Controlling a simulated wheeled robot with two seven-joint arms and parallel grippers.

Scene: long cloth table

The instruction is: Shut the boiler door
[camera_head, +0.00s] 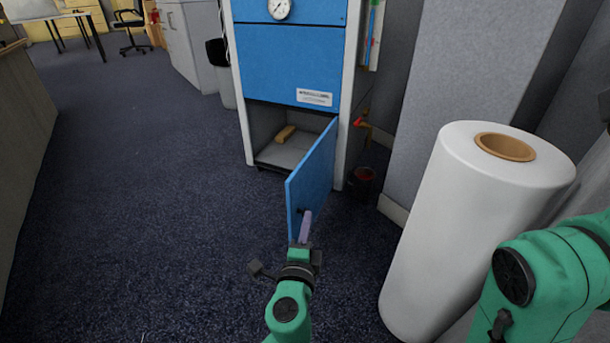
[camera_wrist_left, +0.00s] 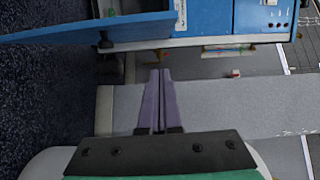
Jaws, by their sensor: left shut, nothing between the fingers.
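The blue boiler door (camera_head: 315,178) stands wide open, swung out from the right side of the low opening in the boiler (camera_head: 291,62). Inside the grey compartment lies a small tan block (camera_head: 285,133). My left gripper (camera_head: 307,215) is shut and empty, with its purple fingers close to the door's near lower edge, by a small dark knob. I cannot tell if they touch. In the left wrist view the door (camera_wrist_left: 75,32) crosses the upper left with its black knob (camera_wrist_left: 105,42), and the shut fingers (camera_wrist_left: 160,75) point up beside it. My right gripper is out of view.
A large white roll (camera_head: 465,235) stands at the right, near my right arm. A dark bucket (camera_head: 361,182) and a red-handled valve (camera_head: 359,122) are right of the boiler. A grey partition (camera_head: 470,70) rises behind. The carpet (camera_head: 150,200) to the left is clear.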

